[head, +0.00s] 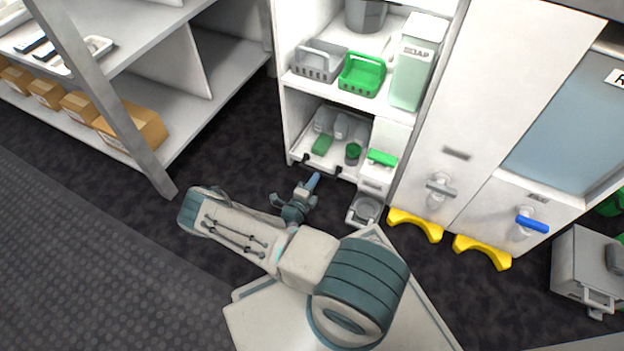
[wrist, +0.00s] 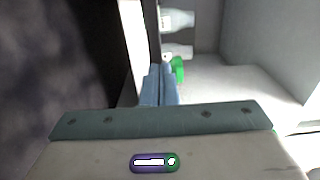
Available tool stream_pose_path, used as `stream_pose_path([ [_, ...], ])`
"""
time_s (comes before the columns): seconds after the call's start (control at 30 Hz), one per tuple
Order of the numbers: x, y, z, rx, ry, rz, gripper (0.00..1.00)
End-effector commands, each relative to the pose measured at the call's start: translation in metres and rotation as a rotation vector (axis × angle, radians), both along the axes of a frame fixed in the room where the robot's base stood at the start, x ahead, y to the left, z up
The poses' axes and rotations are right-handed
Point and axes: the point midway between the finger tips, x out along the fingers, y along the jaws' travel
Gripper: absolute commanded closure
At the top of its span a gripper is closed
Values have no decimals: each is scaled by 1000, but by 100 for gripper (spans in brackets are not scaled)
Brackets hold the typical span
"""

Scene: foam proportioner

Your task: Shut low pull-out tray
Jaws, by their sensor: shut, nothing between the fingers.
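The low pull-out tray (head: 318,164) is at the bottom of the white shelf unit, with small dark fittings on its front edge. It holds clear bottles, a green sponge (head: 322,144) and a green cup (head: 353,153). I cannot tell how far it stands out. My gripper (head: 314,181) is low, just in front of the tray, and its blue fingers are shut and empty. In the wrist view the closed fingertips (wrist: 161,69) point into the lower bay, beside a green item (wrist: 178,68) and below the bottles. Whether they touch the tray cannot be told.
A small white dispenser unit (head: 375,178) with a grey cup stands right of the tray. Yellow floor pieces (head: 415,224) lie below the white cabinet doors. The shelf above holds a green basket (head: 362,74) and a soap container (head: 416,65). Dark floor is free left of my gripper.

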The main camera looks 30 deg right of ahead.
Motion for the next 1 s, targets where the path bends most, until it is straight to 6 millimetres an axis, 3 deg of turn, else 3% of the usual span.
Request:
stream_pose_path([
  [0.2, -25, 48, 4, 2, 2, 13, 100],
  [0.5, -61, 92, 2, 2, 0, 4, 100],
  [0.7, -71, 103, 1, 0, 0, 2, 100],
  [1.0, -72, 105, 0, 0, 0, 2, 100],
])
